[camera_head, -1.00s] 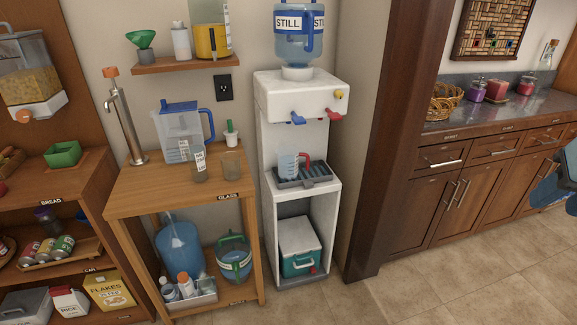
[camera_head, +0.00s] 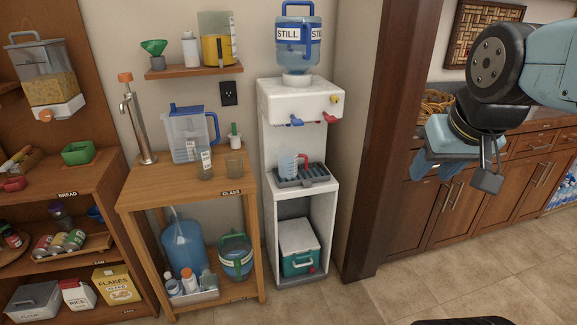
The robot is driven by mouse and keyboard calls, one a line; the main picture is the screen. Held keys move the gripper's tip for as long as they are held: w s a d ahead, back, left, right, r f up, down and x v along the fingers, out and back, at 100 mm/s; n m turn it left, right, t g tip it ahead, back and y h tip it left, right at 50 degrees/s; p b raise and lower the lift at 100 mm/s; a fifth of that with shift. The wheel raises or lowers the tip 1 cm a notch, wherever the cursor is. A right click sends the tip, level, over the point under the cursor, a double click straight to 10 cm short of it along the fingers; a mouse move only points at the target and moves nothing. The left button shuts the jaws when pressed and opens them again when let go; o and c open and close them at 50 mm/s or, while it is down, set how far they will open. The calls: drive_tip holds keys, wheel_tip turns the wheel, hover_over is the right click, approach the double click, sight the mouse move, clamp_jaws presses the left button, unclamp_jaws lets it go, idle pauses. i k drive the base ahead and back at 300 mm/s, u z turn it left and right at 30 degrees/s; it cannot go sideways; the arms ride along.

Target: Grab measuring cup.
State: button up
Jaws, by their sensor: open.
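A clear measuring cup (camera_head: 288,164) with a red handle on its right side stands upright on the grey slatted drip tray (camera_head: 318,179) of the white water dispenser (camera_head: 270,100). My gripper (camera_head: 434,170) is at the right of the picture, in front of the wooden cabinets, with its blue fingers pointing down. It is open, and nothing shows between the fingers. It is well to the right of the cup and apart from it.
A blue STILL bottle (camera_head: 296,45) tops the dispenser, with taps above the cup. A wooden stand (camera_head: 140,190) with a blue-lidded pitcher (camera_head: 185,135) is at the left. A dark wooden post (camera_head: 375,130) stands between dispenser and gripper. The floor in front is clear.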

sight(293, 164)
drive_tip(key=u, duration=0.1)
drive_tip(key=i, duration=1)
drive_tip(key=z, duration=0.1)
